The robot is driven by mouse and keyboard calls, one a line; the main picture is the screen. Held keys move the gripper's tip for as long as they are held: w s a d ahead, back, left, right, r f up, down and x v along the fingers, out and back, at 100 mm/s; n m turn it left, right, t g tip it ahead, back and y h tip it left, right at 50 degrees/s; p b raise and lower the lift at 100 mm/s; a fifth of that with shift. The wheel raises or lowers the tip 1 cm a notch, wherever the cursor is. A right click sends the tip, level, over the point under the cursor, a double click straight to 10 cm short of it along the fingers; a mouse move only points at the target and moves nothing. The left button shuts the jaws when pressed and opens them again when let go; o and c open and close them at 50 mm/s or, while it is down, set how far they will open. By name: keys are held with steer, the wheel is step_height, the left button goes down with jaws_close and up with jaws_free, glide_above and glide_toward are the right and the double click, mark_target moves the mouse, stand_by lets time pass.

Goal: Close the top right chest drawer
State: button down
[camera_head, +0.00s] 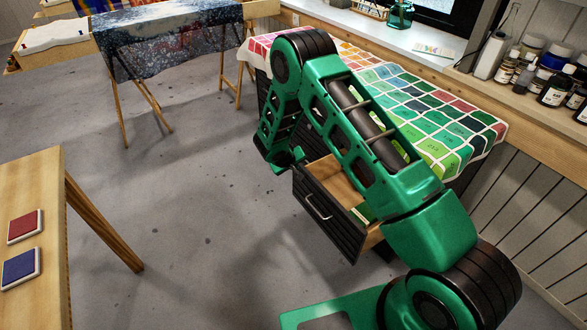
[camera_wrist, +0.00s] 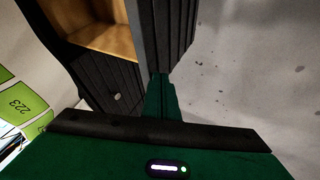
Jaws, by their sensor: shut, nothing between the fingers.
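The dark chest stands under a colour-swatch cloth (camera_head: 440,110), mostly hidden by my arm. One drawer (camera_head: 330,205) is pulled out, with a dark ribbed front, a pale bar handle (camera_head: 318,207) and a light wood inside. The wrist view shows its wood interior (camera_wrist: 105,38) and the dark front panel (camera_wrist: 168,40). My gripper (camera_wrist: 160,84) is shut and empty, its tips at the near end of that front panel; I cannot tell whether they touch. In the head view my gripper (camera_head: 287,160) is by the drawer's far corner.
A wooden table (camera_head: 40,240) with red and blue pads stands at the left. A trestle table with a dark patterned cloth (camera_head: 170,40) stands behind. A sill with bottles (camera_head: 555,88) runs along the right wall. Grey floor (camera_head: 200,220) is clear before the drawer.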

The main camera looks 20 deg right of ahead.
steer(key=w+d, duration=0.3)
steer(key=d, duration=0.8)
steer(key=w+d, duration=0.4)
steer(key=d, duration=0.8)
steer(key=shift+w+d, duration=0.25)
